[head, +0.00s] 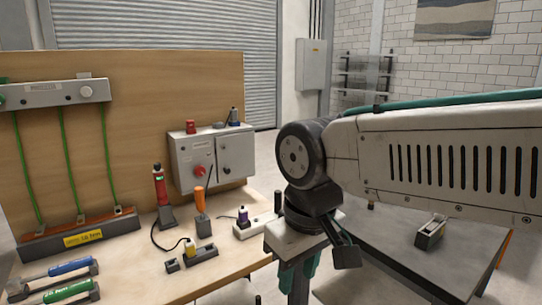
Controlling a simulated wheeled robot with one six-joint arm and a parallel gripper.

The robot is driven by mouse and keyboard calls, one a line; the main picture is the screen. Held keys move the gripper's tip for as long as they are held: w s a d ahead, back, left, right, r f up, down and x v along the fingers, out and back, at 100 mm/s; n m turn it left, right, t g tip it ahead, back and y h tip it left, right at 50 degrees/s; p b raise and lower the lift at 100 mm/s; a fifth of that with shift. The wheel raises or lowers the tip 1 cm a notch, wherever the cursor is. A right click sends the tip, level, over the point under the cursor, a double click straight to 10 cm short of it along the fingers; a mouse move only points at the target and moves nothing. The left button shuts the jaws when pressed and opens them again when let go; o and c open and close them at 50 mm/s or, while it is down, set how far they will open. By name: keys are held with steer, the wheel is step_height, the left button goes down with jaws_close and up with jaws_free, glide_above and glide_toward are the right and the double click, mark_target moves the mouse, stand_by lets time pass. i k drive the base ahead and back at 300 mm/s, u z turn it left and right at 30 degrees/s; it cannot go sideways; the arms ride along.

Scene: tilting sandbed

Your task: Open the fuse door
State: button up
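A grey fuse box (212,158) is mounted low on the upright wooden board, left of my arm. Its right half is a flat grey door panel (236,154) with a small dark fitting; the door looks closed. A red knob (200,171) is on the box's left half. My arm reaches in from the right, and its dark wrist joint hangs to the right of the box, apart from it. The end of my arm, with a dark piece at my gripper (343,252), is low and right of the box. The fingers are not clear, and nothing is seen held.
A dark table (400,235) stands at right, bearing a small metal holder (431,232).

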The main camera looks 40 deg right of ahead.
mark_target(238, 160)
steer(key=z, duration=0.3)
steer(key=i, duration=0.9)
steer(key=z, duration=0.6)
steer(key=k, duration=1.1)
steer(key=u, duration=0.95)
steer(key=i, duration=1)
